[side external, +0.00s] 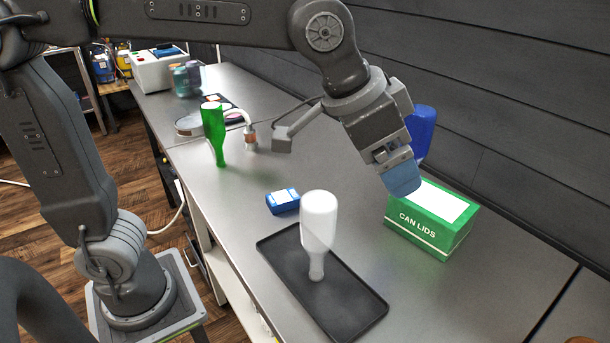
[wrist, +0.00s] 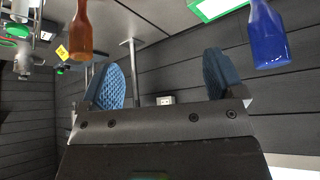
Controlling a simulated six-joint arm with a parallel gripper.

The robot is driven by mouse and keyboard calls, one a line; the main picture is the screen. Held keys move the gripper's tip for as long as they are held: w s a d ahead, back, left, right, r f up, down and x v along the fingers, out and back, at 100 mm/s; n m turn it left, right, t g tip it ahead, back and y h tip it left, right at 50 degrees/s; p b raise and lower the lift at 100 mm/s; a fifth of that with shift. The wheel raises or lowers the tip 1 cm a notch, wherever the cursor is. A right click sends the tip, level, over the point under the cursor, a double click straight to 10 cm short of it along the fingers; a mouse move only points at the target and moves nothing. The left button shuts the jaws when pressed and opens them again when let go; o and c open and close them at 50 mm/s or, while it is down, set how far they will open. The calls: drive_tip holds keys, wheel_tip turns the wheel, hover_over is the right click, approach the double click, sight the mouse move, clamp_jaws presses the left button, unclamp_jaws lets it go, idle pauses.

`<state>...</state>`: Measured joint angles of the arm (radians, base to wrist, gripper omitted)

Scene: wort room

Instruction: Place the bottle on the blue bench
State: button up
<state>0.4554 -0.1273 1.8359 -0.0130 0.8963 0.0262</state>
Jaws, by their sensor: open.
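Several bottles stand neck-down, and the frames do not tell which one is meant. A white bottle (side external: 319,222) is on a dark tray (side external: 268,245) at the front. A green bottle (side external: 214,130) is on the bench farther back. A blue bottle (side external: 424,128) is partly hidden behind my gripper (side external: 402,148) and also shows in the wrist view (wrist: 268,38). A brown bottle (wrist: 81,28) is in the wrist view. My gripper's blue-padded fingers (wrist: 165,82) are apart with nothing between them. The bench (side external: 225,182) looks grey; no blue bench is visible.
A green CAN LIDS box (side external: 425,235) stands beneath and right of my gripper, close to the dark wall (side external: 500,80). A small blue device (side external: 283,201) lies behind the tray. A white machine (side external: 160,70) is at the far end. The bench between the green bottle and tray is mostly clear.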

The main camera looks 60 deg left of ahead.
drive_tip(key=s+a+n, duration=0.1)
drive_tip(key=a, duration=0.2)
drive_tip(key=s+a+f+y, duration=0.1)
drive_tip(key=s+a, duration=0.1)
drive_tip(key=a, duration=0.1)
drive_tip(key=s+a+f+n, duration=0.1)
drive_tip(key=s+a, duration=0.1)
drive_tip(key=a, duration=0.2)
drive_tip(key=shift+s+a+f+n, duration=0.1)
drive_tip(key=shift+s+f+n, duration=0.15)
drive_tip(key=shift+n, duration=0.05)
drive_tip(key=s+a+f+n+y, duration=0.1)
drive_tip(key=s+a+f+n, duration=0.1)
drive_tip(key=s+a+f, duration=0.4)
drive_tip(key=shift+s+a+n+y, duration=0.4)
drive_tip(key=shift+s+a, duration=0.05)
drive_tip(key=shift+s, duration=0.35)
